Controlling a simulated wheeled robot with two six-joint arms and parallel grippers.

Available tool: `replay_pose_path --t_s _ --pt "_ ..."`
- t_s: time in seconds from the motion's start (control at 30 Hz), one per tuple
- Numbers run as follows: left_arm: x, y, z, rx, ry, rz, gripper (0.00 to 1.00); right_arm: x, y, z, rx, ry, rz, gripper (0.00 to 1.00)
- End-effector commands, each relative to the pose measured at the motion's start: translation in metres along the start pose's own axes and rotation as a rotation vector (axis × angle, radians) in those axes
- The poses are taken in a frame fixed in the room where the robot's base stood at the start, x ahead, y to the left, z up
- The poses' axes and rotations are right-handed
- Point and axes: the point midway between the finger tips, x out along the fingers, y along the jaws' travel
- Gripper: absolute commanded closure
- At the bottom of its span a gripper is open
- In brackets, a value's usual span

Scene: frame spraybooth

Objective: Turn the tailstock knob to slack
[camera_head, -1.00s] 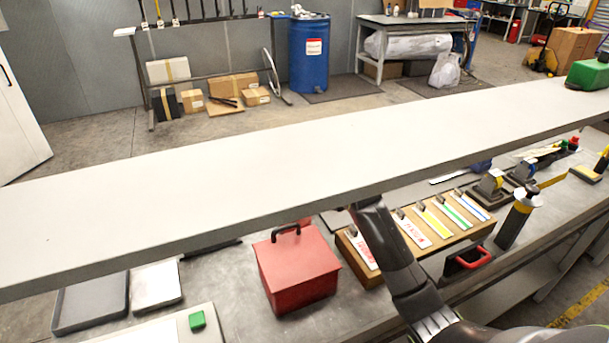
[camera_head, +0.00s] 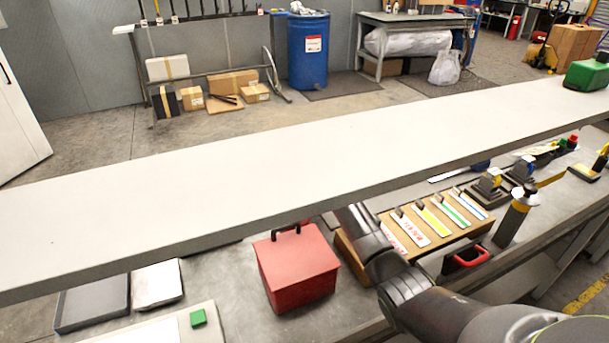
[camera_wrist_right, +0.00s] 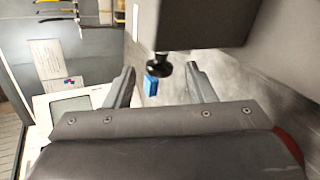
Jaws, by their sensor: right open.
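A round black knob (camera_wrist_right: 158,69) hangs on a short stem from the underside of a dark block (camera_wrist_right: 205,22) in the right wrist view. It looks like the tailstock knob; no marking on it can be read. My right gripper (camera_wrist_right: 160,76) is open, with one finger on each side of the knob in the picture. I cannot tell how far the knob is from the fingers, and no contact shows. In the head view my right arm reaches under the long pale shelf (camera_head: 250,165), which hides the gripper. My left gripper is not in view.
A small blue piece (camera_wrist_right: 151,86) shows just beyond the knob. A screen-like panel (camera_wrist_right: 72,106) stands at left. In the head view a red box (camera_head: 297,268) and a wooden rack (camera_head: 455,238) with coloured strips sit beside my right arm on the bench.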

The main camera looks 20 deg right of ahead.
Motion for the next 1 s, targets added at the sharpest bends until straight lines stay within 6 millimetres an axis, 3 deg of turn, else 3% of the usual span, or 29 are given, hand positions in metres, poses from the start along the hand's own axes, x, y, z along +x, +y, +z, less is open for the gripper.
replay_pose_path --t_s 0.53,0.87,1.0 --pt "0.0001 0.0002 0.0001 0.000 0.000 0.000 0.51 0.0108 -0.0001 -0.0003 -0.001 0.000 0.000 0.50" --pt "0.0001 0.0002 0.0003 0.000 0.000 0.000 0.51 0.0107 -0.0002 -0.0003 -0.001 0.000 -0.001 0.92" --pt "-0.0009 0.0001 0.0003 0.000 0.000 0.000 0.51 0.0104 0.0003 -0.0001 -0.001 0.001 -0.004 0.95"
